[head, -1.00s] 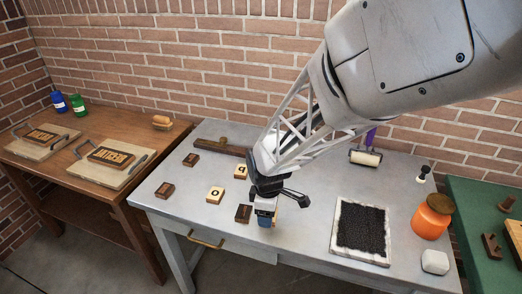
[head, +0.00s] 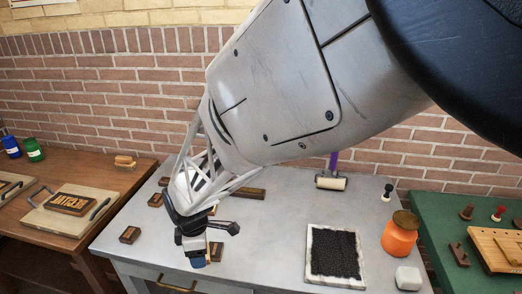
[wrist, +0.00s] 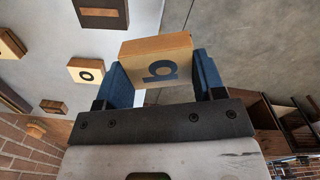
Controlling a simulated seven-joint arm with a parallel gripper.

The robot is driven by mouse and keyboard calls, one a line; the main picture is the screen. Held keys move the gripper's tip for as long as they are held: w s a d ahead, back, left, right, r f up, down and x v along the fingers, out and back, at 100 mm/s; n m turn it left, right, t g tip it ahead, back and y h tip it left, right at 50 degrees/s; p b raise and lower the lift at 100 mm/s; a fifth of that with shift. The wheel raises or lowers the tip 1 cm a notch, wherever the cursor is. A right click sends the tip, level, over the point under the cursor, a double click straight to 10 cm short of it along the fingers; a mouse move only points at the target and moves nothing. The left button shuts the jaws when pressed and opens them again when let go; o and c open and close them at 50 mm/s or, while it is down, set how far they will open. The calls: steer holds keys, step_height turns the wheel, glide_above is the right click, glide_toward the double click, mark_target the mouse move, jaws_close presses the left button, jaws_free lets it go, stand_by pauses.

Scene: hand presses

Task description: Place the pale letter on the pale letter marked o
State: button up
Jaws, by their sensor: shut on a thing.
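My gripper (head: 197,262) is low over the left front part of the metal table, with its fingers pointing down. In the wrist view its blue fingertips (wrist: 208,75) are shut on a pale letter (wrist: 152,50), a light wooden block with a dark b-like mark. It is held clear of the table. The pale letter marked o (wrist: 85,72) lies on the table to the left of the held block in the wrist view. In the head view my gripper and arm hide the o block.
A dark block (head: 215,250) lies just right of my gripper, and others (head: 130,234) lie to its left. Another pale letter (wrist: 10,45) is cut off in the wrist view. The ink slab (head: 335,252) and an orange jar (head: 400,236) stand at the right.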

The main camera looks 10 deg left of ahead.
steer(key=w+a, duration=0.3)
steer(key=w+a+f, duration=0.1)
steer(key=w+a, duration=0.7)
steer(key=shift+w+a+f, duration=0.1)
steer(key=shift+a+f, duration=0.1)
steer(key=shift+f, duration=0.05)
stand_by(0.4)
steer(key=shift+f, duration=1.75)
steer(key=shift+f, duration=0.15)
steer(key=o, duration=0.9)
